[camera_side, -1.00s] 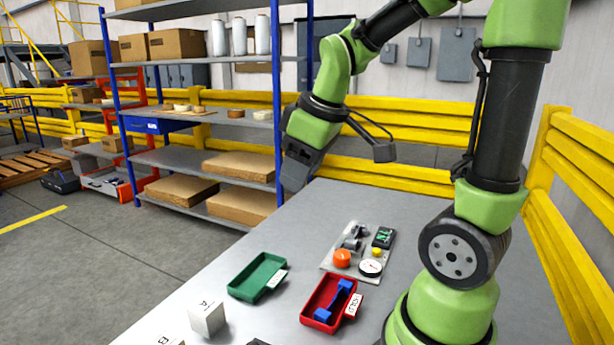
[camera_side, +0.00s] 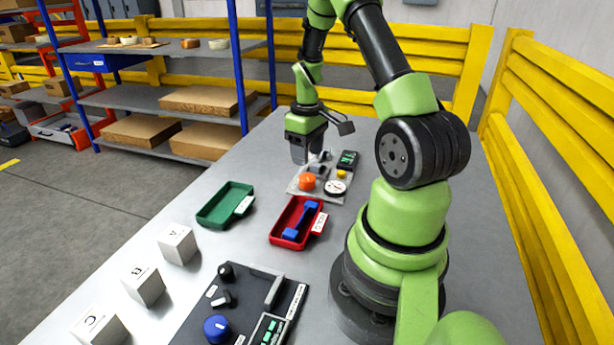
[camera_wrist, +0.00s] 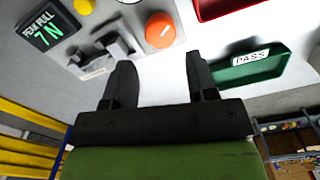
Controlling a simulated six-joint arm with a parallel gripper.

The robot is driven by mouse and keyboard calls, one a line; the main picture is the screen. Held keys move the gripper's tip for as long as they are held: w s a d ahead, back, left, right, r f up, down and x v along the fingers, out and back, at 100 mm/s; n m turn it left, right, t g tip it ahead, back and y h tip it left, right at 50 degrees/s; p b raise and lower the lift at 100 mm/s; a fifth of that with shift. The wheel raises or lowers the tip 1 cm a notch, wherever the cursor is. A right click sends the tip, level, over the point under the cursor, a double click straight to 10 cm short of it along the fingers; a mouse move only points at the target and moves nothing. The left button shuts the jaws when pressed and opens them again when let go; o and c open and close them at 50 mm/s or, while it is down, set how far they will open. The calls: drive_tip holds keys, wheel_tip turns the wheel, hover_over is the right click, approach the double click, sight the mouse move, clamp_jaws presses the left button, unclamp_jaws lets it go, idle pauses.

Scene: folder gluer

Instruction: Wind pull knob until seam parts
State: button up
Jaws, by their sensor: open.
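An orange knob (camera_side: 307,181) sits on the grey plate (camera_side: 296,190) of the pull tester. It also shows in the wrist view (camera_wrist: 160,30), just beyond the fingertips. Grey metal clamps (camera_wrist: 105,50) stand beside it; I cannot make out a seam in them. A round white dial (camera_side: 335,187) and a yellow button (camera_side: 341,174) are on the same plate. My gripper (camera_wrist: 160,78) is open and empty, fingers apart. In the side view my gripper (camera_side: 302,155) hangs low at the clamps, behind the knob.
A red tray (camera_side: 281,233) holds a blue piece (camera_side: 301,221). A green tray (camera_side: 213,216) is empty, labelled PASS in the wrist view. White blocks A (camera_side: 178,244), B (camera_side: 143,285) and C (camera_side: 99,326) and a black panel (camera_side: 255,285) with a blue knob (camera_side: 217,328) stand in front.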

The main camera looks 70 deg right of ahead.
sight(307, 177)
wheel_tip(307, 177, down, 7)
idle(0.3)
drive_tip(key=c, duration=0.6)
drive_tip(key=shift+c, duration=0.2)
